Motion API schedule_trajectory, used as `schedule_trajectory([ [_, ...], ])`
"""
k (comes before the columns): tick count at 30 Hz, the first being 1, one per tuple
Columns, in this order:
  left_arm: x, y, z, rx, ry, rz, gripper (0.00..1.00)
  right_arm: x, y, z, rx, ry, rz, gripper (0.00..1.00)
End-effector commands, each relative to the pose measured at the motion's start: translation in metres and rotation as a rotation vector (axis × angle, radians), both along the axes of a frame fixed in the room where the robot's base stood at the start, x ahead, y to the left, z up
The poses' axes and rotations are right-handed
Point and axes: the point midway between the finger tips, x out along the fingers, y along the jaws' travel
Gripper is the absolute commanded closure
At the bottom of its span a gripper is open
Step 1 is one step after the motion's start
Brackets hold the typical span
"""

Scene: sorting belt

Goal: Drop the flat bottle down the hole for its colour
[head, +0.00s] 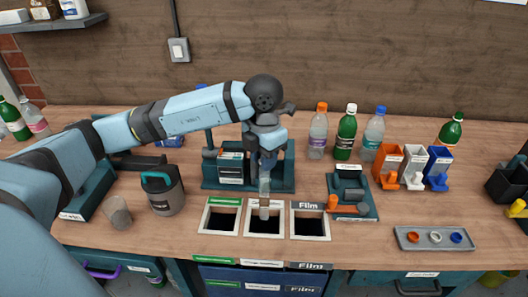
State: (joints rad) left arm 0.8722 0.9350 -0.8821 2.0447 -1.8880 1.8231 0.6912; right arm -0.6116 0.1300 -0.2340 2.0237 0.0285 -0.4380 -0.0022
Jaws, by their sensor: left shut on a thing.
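My left gripper (265,172) points down over the worktop, shut on the flat bottle (264,197). The bottle looks pale and clear and hangs upright below the fingers. Its lower end overlaps the middle hole (281,224) in the picture; I cannot tell whether it is above the opening or inside it. The middle hole has a white label. The left hole (205,216) has a green label, and the right hole (326,224) has a dark label reading "Film". My right gripper is not in view.
Several capped bottles (347,135) stand at the back. Orange, white and blue holders (413,168) stand right of them. A grey tray with caps (408,242) lies front right. A grey canister (163,193) and a cup (117,213) stand left. A teal stand (285,182) is behind the holes.

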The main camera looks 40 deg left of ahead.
Motion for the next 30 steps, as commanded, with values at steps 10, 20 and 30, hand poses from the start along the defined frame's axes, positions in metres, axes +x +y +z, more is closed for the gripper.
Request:
schedule_trajectory([
  [10, 0.0, 0.0, -0.048, 0.001, 0.001, 0.0, 1.0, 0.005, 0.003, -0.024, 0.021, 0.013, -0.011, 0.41],
  [20, 0.0, 0.0, -0.075, 0.0, 0.0, 0.0, 1.0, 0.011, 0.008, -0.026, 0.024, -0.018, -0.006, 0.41],
  [30, 0.0, 0.0, -0.075, 0.0, 0.0, 0.0, 0.7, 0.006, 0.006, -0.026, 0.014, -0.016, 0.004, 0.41],
])
